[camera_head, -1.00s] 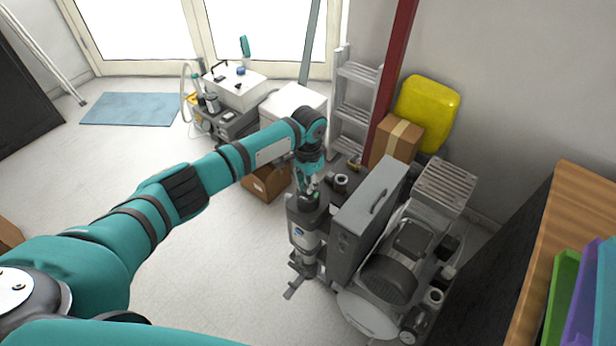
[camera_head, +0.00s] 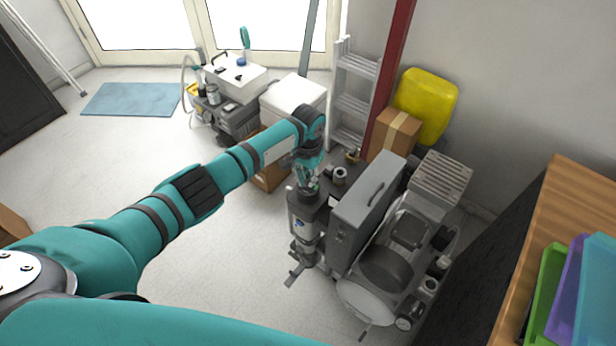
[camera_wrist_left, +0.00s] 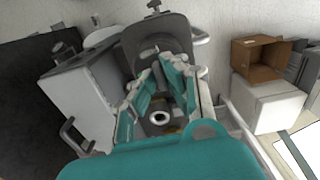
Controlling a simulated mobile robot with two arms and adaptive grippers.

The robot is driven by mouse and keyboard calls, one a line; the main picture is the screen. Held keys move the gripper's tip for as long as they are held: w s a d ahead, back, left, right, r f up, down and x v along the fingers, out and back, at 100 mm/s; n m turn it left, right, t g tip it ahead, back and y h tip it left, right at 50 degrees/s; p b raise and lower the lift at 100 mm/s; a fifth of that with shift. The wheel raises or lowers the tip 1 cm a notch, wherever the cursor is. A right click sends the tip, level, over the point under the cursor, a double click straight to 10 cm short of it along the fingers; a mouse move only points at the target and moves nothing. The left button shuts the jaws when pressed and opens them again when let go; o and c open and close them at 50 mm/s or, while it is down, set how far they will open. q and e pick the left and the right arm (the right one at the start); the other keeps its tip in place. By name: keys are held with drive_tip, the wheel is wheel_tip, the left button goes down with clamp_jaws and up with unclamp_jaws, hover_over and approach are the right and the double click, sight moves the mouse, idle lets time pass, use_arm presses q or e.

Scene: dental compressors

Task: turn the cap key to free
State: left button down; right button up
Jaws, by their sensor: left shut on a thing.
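My left gripper (camera_head: 305,187) reaches down onto the top of a grey upright cylinder unit (camera_head: 303,220), at the front left of the compressor (camera_head: 392,250). It is shut on the cap key, which is mostly hidden between the fingers. In the left wrist view the teal fingers of the gripper (camera_wrist_left: 163,68) close in over the dark grey top of the unit (camera_wrist_left: 155,35). The key's exact angle cannot be told. My right gripper is not in view.
A grey case with a handle (camera_head: 366,208) stands close right of the gripper. Behind are a cardboard box (camera_head: 394,136), a yellow container (camera_head: 427,104) and a ladder (camera_head: 356,95). A wooden shelf (camera_head: 550,235) is at right.

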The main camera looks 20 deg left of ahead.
sight(308, 180)
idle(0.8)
use_arm(q)
drive_tip(key=c, duration=1.4)
unclamp_jaws()
drive_tip(key=shift+r, duration=0.1)
wheel_tip(308, 180, up, 12)
drive_tip(key=shift+f, duration=0.1)
